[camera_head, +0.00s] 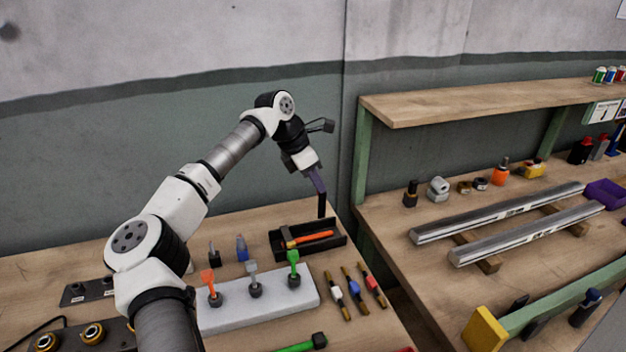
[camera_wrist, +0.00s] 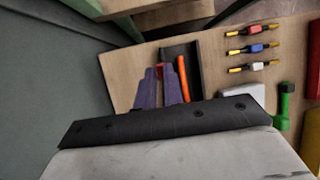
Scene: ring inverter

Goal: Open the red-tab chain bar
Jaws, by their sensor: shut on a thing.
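My gripper (camera_head: 319,188) has purple fingers and points down over the far right of a black open tray (camera_head: 276,246). It is shut on a dark slim piece (camera_head: 322,206) that hangs upright below the fingertips; I cannot tell what it is. In the wrist view a small red patch shows between the fingertips (camera_wrist: 160,73). A bar with a red middle (camera_head: 372,282) lies on the bench right of the tray, beside bars with a blue middle (camera_head: 355,288) and a white middle (camera_head: 337,292). It also shows in the wrist view (camera_wrist: 258,28), clear of my gripper.
An orange tool (camera_head: 312,239) lies in the tray. A pale block (camera_head: 290,307) in front holds orange, grey and green upright pieces. A shelf (camera_head: 490,101) and its green post (camera_head: 362,170) stand right of my gripper. A second bench carries two metal rails (camera_head: 500,213).

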